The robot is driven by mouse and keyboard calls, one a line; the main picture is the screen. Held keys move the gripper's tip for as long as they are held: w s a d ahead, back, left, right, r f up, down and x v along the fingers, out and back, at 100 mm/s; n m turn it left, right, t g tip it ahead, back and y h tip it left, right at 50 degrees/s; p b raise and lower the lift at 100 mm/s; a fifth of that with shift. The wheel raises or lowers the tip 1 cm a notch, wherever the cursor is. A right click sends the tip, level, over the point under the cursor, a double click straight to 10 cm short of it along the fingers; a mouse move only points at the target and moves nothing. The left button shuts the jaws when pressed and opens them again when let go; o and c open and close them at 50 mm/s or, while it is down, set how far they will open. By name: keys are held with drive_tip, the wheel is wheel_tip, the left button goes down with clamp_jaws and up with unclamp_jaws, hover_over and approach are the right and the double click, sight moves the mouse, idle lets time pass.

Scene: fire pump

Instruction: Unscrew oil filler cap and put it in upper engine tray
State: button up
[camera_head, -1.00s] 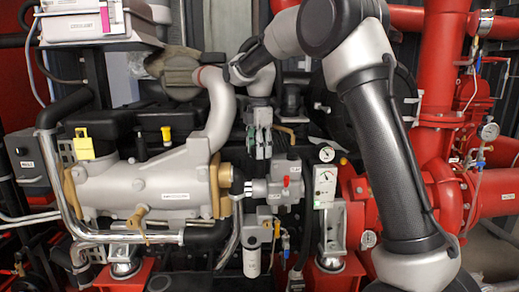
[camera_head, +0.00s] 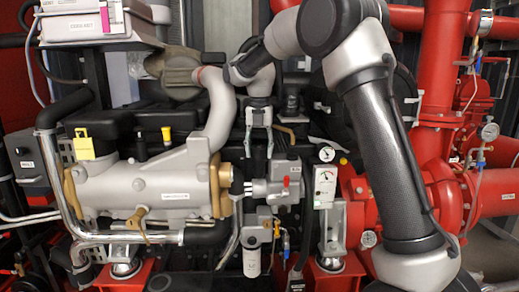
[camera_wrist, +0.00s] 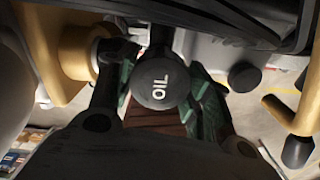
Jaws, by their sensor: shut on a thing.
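The oil filler cap (camera_wrist: 160,82) is a round black cap marked "OIL" in the middle of the wrist view. My gripper (camera_wrist: 165,88) is shut on it, with a green-padded finger on each side. In the head view my gripper (camera_head: 259,150) points down in front of the engine, right of the silver-grey manifold. The cap cannot be made out between the fingers there. Whether it is still on its filler neck is not clear. I cannot tell for sure which surface is the upper engine tray; a dark shelf (camera_head: 95,46) at upper left holds boxes.
The silver-grey manifold (camera_head: 150,185) lies left of my gripper. A grey valve block (camera_head: 285,178) with a red knob and a gauge (camera_head: 326,154) stand close on the right. Red pump pipes (camera_head: 440,110) fill the right side. A yellow cap (camera_head: 166,133) stands on the black engine top.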

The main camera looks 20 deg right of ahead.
sight(259, 147)
drive_tip(key=shift+r, duration=0.2)
drive_tip(key=shift+r, duration=2.35)
drive_tip(key=s+a+r, duration=0.1)
drive_tip(key=s+r, duration=0.1)
drive_tip(key=s, duration=0.5)
drive_tip(key=shift+a, duration=0.2)
